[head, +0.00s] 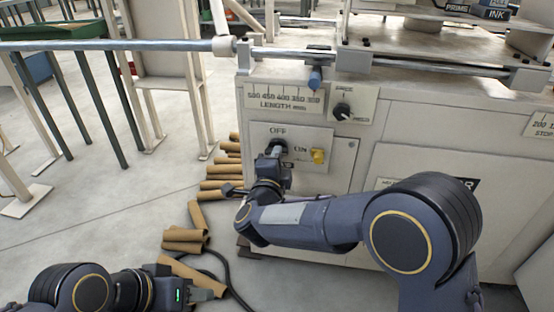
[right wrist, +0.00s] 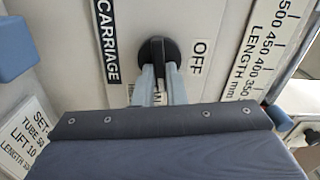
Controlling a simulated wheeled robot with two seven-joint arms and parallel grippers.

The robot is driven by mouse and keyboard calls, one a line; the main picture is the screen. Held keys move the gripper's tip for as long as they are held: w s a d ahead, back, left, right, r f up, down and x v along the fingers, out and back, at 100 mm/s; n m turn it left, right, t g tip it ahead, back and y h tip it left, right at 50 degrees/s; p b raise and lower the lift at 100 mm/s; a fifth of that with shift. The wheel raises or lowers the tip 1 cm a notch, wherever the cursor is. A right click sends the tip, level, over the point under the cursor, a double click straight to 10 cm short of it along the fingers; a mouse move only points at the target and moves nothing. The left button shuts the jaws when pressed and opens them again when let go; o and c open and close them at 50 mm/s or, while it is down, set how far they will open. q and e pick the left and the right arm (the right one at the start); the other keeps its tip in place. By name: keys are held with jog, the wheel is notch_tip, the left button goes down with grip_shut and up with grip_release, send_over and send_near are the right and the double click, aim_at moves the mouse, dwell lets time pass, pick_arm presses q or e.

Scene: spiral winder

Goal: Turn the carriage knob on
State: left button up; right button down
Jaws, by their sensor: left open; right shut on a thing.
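The carriage knob (right wrist: 157,52) is a black round knob with a raised grip bar, on a pale panel (head: 335,140) marked OFF and ON. In the right wrist view it sits between the CARRIAGE plate (right wrist: 106,40) and the OFF label (right wrist: 200,57). My right gripper (head: 276,150) is shut on the knob's bar; its two fingers (right wrist: 158,75) reach it from below in the wrist view. In the head view the gripper covers most of the knob. My left gripper (head: 212,290) is open and empty, low at the left, away from the machine.
A yellow piece (head: 318,156) sits beside ON. Above are a length scale (head: 284,99), a second black knob (head: 342,111) and a blue-handled slider (head: 315,77) on a rail. Cardboard tubes (head: 185,240) and a dark cable (head: 222,265) lie on the floor.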

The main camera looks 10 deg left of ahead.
jog(key=shift+f+m, duration=0.1)
jog(key=shift+m, duration=0.8)
jog(key=c, duration=1.5)
grip_release()
jog(key=s+p, duration=0.2)
jog(key=s, duration=0.6)
jog(key=shift+w, duration=0.1)
